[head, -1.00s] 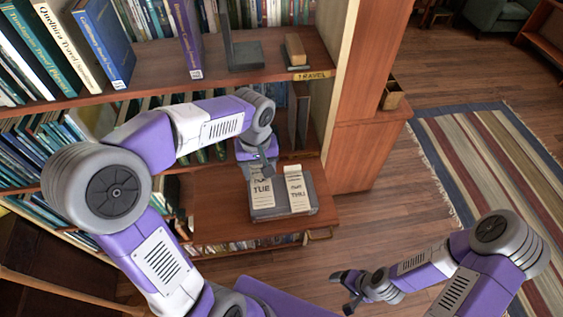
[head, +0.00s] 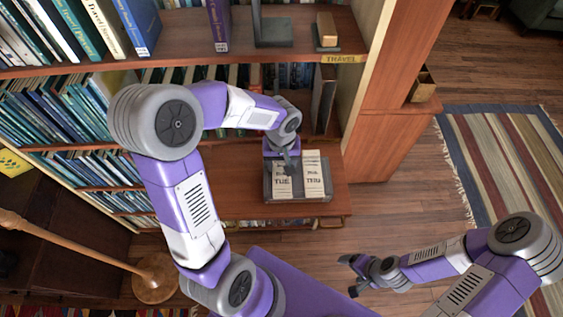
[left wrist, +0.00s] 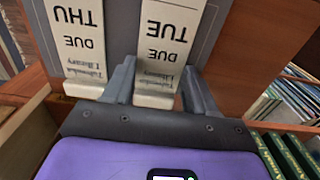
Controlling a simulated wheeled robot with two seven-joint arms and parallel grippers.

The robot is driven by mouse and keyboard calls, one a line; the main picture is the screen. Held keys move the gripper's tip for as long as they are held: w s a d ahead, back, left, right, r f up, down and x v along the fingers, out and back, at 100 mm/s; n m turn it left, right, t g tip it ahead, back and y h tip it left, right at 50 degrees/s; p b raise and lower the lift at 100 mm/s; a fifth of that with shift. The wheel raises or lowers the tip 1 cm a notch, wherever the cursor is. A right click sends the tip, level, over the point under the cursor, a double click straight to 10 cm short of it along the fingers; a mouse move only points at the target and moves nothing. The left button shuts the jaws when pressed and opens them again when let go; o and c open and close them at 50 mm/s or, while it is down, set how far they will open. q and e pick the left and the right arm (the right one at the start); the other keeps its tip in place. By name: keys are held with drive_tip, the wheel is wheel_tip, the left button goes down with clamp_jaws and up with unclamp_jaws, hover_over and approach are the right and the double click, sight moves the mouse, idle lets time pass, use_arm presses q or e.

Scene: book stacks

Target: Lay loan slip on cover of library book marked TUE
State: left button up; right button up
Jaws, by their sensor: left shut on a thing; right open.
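The TUE loan slip (head: 282,183) is pale with black print. It lies beside a matching THU slip (head: 314,180) on a grey holder (head: 299,196) on the wooden shelf. In the left wrist view the TUE slip (left wrist: 168,35) runs between my two finger bars, and the THU slip (left wrist: 78,40) is left of them. My left gripper (head: 286,168) is shut on the near end of the TUE slip, which still lies at the holder. My right gripper (head: 352,275) is open and empty over the floor. I cannot make out a library book marked TUE.
Bookshelves fill the left and back. An upper shelf above my left gripper carries a dark bookend (head: 272,30) and a small wooden block on a dark base (head: 326,38). A wooden lamp stand (head: 155,278) is at lower left. Open floor lies right, by a striped rug (head: 510,165).

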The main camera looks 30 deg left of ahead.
sight(282, 169)
use_arm(q)
drive_tip(key=shift+f, duration=0.15)
drive_tip(key=o, duration=1)
drive_tip(key=shift+r, duration=0.25)
wheel_tip(282, 169, up, 12)
drive_tip(key=shift+p, duration=0.45)
